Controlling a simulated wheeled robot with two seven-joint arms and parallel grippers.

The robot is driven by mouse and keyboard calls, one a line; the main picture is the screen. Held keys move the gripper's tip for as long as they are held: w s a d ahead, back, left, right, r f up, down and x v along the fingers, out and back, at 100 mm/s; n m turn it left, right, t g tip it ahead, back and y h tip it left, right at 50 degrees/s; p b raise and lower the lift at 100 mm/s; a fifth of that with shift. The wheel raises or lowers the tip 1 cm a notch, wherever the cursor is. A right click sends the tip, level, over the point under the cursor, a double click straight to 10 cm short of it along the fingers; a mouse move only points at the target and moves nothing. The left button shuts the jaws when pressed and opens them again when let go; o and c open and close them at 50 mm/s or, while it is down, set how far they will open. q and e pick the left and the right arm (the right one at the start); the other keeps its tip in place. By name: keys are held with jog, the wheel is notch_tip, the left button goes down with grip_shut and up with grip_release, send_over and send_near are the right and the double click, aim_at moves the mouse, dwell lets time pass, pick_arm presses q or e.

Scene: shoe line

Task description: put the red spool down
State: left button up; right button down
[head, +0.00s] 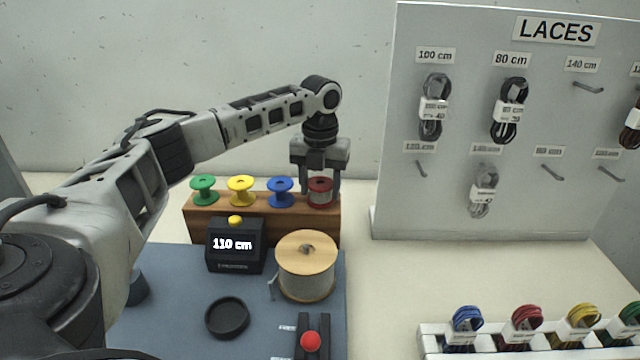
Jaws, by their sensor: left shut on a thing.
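The red spool (320,193) is at the right end of the wooden rack (262,225), in line with the other spools. My left gripper (320,188) comes down from above and is shut on the red spool, with a finger on each side of it. The spool is upright. I cannot tell whether its underside touches the rack. My right gripper is not in view.
Green (204,189), yellow (241,190) and blue (280,191) spools stand on the rack to the left. In front are a display box (235,250) reading 110 cm, a large wooden-topped reel (306,265) and a black dish (227,317). A lace board (480,215) stands right.

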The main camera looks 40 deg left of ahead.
aim_at(320, 184)
pick_arm(q)
jog(key=shift+f, duration=0.15)
jog(key=o, duration=0.8)
jog(key=shift+o, duration=0.2)
notch_tip(320, 184, up, 12)
jog(key=shift+r+b, duration=0.2)
jog(key=shift+b, duration=0.15)
